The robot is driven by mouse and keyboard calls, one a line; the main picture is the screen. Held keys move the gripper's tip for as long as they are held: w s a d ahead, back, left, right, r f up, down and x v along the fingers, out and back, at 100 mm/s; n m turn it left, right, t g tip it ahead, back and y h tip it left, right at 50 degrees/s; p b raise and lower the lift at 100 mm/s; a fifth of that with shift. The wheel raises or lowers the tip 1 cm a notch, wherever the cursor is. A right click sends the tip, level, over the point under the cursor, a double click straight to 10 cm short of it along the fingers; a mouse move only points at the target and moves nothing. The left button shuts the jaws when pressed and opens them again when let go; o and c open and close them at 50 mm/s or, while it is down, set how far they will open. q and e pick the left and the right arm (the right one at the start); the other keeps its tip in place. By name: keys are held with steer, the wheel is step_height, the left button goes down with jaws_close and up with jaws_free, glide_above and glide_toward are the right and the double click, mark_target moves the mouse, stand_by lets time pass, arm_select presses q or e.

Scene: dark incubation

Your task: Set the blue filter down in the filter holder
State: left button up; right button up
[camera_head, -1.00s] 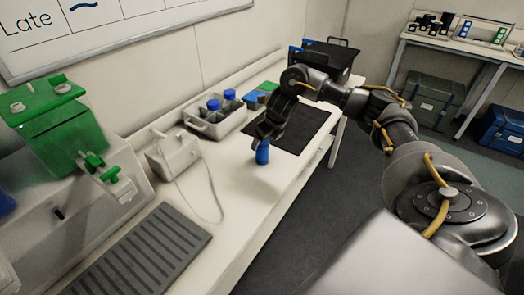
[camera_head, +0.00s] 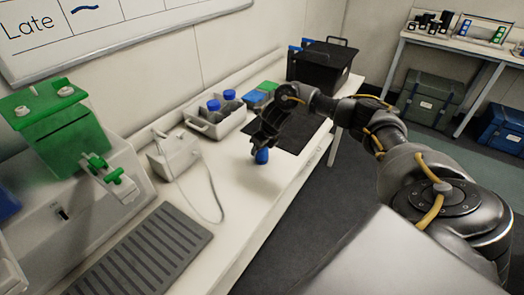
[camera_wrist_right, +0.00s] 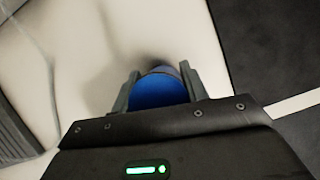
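The blue filter (camera_head: 262,157) is between the fingers of my right gripper (camera_head: 264,144), at the front part of the bench. In the right wrist view the blue piece (camera_wrist_right: 158,92), with a round top edge, fills the space between the two grey fingers (camera_wrist_right: 158,88), which close on its sides. It is tilted in the head view, and I cannot tell whether its lower end touches the bench. I cannot tell for sure which thing is the filter holder; a small white box with a cable (camera_head: 178,157) stands left of the gripper. My left gripper is not in view.
A white caddy (camera_head: 207,130) with blue-capped bottles stands behind the gripper. A black mat (camera_head: 310,137) and black box (camera_head: 322,66) lie to the right. A grey ridged mat (camera_head: 140,255) and green-topped machine (camera_head: 62,140) are on the left. The bench between is clear.

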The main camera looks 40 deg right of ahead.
steer(key=c, duration=0.5)
steer(key=shift+o, duration=0.2)
steer(key=shift+r, duration=0.1)
steer(key=shift+r+b, duration=0.35)
steer(key=shift+r, duration=0.1)
steer(key=s+r, duration=1.2)
steer(key=s, duration=0.2)
